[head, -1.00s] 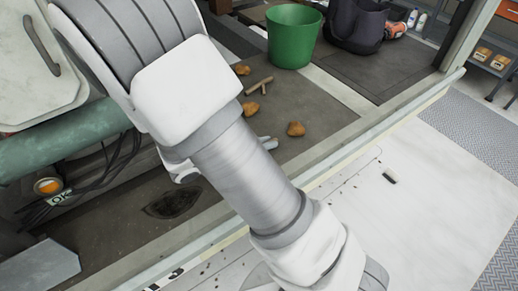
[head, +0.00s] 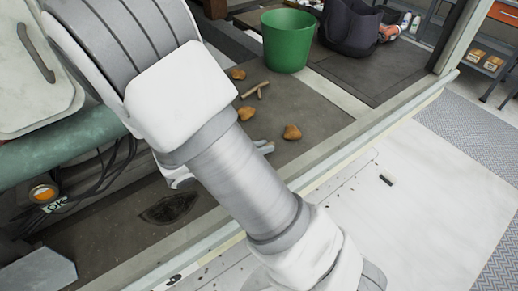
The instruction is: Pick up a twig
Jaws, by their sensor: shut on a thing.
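A brown forked twig (head: 256,90) lies on the dark floor of the roof unit, a little in front of the green bucket. My gripper (head: 265,146) shows only as grey fingertips just past the edge of my arm, low over the dark floor. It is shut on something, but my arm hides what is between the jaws. The visible twig lies apart from it, farther back.
Brown leaves (head: 292,132) lie near the gripper and twig. The green bucket (head: 287,41) and a dark bag (head: 348,27) stand behind. A raised metal edge (head: 360,133) separates the dark floor from the pale roof. A dark hole (head: 168,208) lies at lower left.

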